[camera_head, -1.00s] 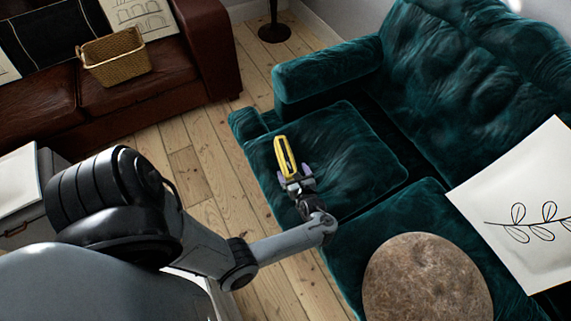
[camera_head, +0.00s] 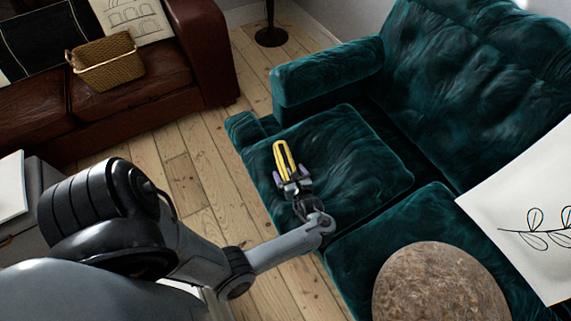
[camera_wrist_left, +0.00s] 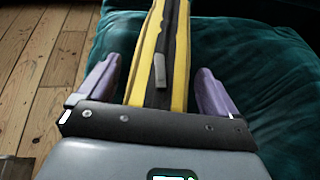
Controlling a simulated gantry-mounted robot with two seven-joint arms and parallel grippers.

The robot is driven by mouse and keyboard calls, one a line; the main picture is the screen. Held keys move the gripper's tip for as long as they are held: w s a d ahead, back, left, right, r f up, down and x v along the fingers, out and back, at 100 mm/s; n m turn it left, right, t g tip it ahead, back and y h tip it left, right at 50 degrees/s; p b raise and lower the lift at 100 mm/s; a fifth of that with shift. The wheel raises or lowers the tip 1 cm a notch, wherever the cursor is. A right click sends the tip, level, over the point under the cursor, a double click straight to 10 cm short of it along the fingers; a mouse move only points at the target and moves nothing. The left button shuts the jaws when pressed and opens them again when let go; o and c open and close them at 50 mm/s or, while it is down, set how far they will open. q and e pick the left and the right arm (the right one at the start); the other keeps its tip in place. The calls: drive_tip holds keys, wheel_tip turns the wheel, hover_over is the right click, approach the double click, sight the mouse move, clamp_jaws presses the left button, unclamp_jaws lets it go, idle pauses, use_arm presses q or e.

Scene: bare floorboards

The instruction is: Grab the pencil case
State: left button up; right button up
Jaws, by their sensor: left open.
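The pencil case (camera_head: 284,158) is yellow with a dark zip strip. It lies on the near seat cushion of the green sofa. In the left wrist view the pencil case (camera_wrist_left: 152,60) runs lengthwise between the two purple fingers, with its zip pull showing. My left gripper (camera_head: 290,180) is open around the near end of the pencil case. In the left wrist view the fingers of my left gripper (camera_wrist_left: 157,88) stand apart, with a gap on each side of the case. My right gripper is not in view.
The green velvet sofa (camera_head: 370,165) has a round brown cushion (camera_head: 440,285) and a white leaf-print cushion (camera_head: 530,215). A brown leather sofa (camera_head: 160,100) with a wicker basket (camera_head: 107,62) stands at the upper left. Bare floorboards (camera_head: 185,165) lie between the sofas.

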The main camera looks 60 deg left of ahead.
use_arm(q)
drive_tip(key=c, duration=1.4)
drive_tip(key=shift+c, duration=0.7)
drive_tip(key=shift+r, duration=0.15)
